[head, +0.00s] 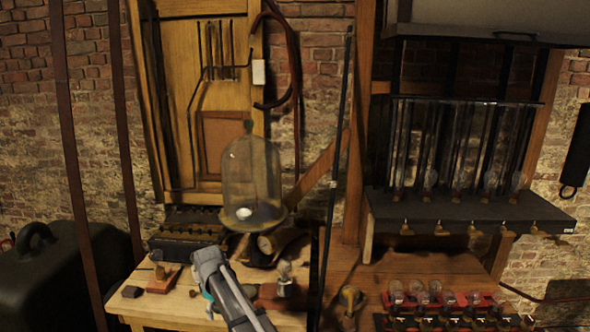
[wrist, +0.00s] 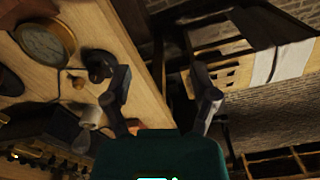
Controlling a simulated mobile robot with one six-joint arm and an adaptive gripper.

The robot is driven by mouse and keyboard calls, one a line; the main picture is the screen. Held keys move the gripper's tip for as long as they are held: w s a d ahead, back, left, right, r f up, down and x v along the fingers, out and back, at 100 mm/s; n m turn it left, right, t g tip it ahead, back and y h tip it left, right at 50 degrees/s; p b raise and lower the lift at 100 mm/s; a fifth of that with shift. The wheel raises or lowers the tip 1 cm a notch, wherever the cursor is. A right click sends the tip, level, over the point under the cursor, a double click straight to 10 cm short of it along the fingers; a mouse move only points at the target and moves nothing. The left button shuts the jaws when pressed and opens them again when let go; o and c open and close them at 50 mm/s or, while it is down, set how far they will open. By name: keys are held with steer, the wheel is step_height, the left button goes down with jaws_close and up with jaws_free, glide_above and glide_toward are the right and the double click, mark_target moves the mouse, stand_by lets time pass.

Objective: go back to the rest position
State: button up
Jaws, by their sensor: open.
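My gripper (wrist: 162,92) shows in the wrist view with its two dark fingers wide apart. Nothing is between the fingertips. The wooden bench edge runs behind the left finger, and darker space lies beyond the gap. In the head view my grey arm (head: 228,290) reaches up from the bottom edge over the left part of the workbench (head: 175,306). The fingertips cannot be made out there. A glass bell jar (head: 250,175) stands on a dark stand just behind and above the arm.
A round brass-rimmed dial (wrist: 45,42) sits on the bench in the wrist view. Small bulbs stand in a red rack (head: 455,300) at the bench's right. A shelf (head: 470,208) with several glass tubes is above. A dark case (head: 60,280) is at far left.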

steer(key=s+d+f+m+b, duration=0.1)
steer(key=s+d+m, duration=0.2)
steer(key=d, duration=0.9)
steer(key=s+d+f+m+b, duration=0.15)
steer(key=d+m, duration=0.25)
steer(key=d, duration=0.7)
steer(key=s+d+m, duration=0.3)
steer(key=s+d, duration=0.3)
steer(key=d, duration=0.3)
steer(key=s+d+f+m+b, duration=0.1)
steer(key=s+d+m, duration=0.2)
steer(key=s+d, duration=0.3)
steer(key=d, duration=0.3)
steer(key=shift+s+f+m, duration=0.25)
steer(key=shift+f+m, duration=0.05)
steer(key=shift+m, duration=0.1)
